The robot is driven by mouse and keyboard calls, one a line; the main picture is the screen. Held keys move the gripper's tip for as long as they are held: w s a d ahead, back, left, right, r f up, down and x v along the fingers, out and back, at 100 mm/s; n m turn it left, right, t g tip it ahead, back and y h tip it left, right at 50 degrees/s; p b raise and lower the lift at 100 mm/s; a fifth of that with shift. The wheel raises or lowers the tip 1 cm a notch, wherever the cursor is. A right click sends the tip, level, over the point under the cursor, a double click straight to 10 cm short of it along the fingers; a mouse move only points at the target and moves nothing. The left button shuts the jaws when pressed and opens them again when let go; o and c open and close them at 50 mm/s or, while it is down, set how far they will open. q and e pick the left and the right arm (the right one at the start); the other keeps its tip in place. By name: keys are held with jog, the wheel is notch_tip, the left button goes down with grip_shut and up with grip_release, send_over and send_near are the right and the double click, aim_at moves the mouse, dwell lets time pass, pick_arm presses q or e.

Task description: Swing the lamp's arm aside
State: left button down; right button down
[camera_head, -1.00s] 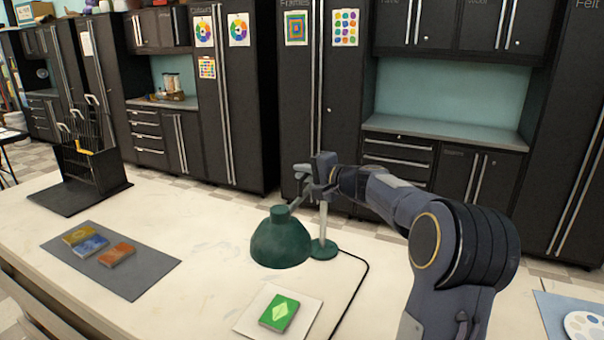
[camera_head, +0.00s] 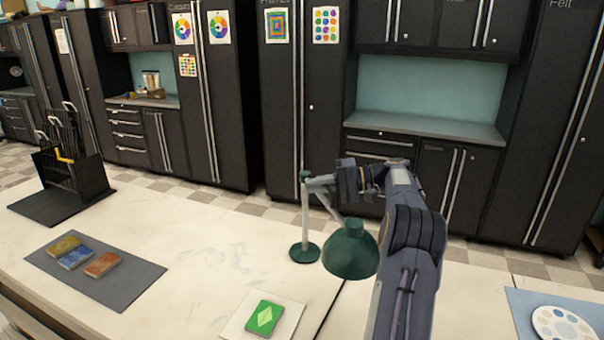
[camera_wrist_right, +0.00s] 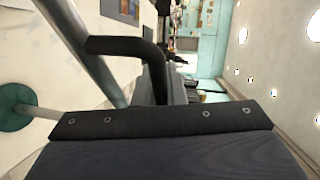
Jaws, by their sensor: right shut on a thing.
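The green desk lamp stands on the table, with its round base (camera_head: 305,252) and upright pole at the left. Its green shade (camera_head: 351,250) hangs to the right of the base, above the table. The lamp's arm (camera_head: 325,196) runs from the pole's top toward the shade. My right gripper (camera_head: 342,184) is shut on the lamp's arm near its bend; the exact contact is partly hidden. In the right wrist view, a grey lamp rod (camera_wrist_right: 85,45) passes close to the dark finger, and the green base (camera_wrist_right: 15,108) shows at the left. My left gripper is out of view.
A green soap bar with a light diamond (camera_head: 265,317) lies on a white sheet in front of the lamp. Several coloured bars lie on a grey mat (camera_head: 130,285) at left. A black rack (camera_head: 70,165) stands behind them. A paint palette (camera_head: 565,328) lies at right.

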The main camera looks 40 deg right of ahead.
jog(key=shift+s+d+n+g+y+p, duration=0.2)
jog(key=shift+d+n+g+y+p, duration=0.15)
jog(key=shift+p, duration=0.25)
jog(key=c, duration=1.5)
grip_release()
jog(key=shift+v, duration=3.95)
jog(key=shift+c, duration=0.2)
